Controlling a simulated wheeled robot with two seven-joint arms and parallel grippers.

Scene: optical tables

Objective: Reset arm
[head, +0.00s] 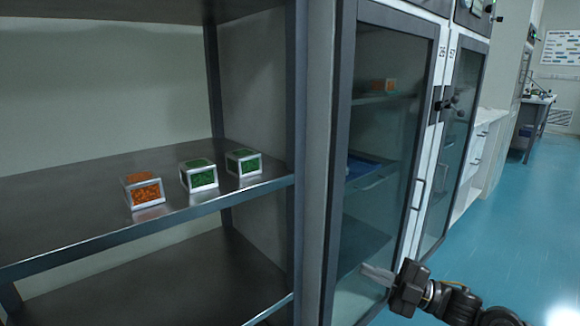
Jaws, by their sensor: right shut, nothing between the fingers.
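My right gripper (378,275) comes in from the lower right, in front of the glass door of a tall cabinet. Its fingers point left and are shut with nothing between them. My left gripper is not in the head view. The right gripper is apart from the boxes on the shelf, lower and to the right of them.
On the metal shelf (80,210) at left stand an orange-filled box (145,190) and two green-filled boxes, one in the middle (200,176) and one at right (245,162). A cabinet with glass doors (375,150) stands right of the shelf. The blue floor (515,225) at right is clear.

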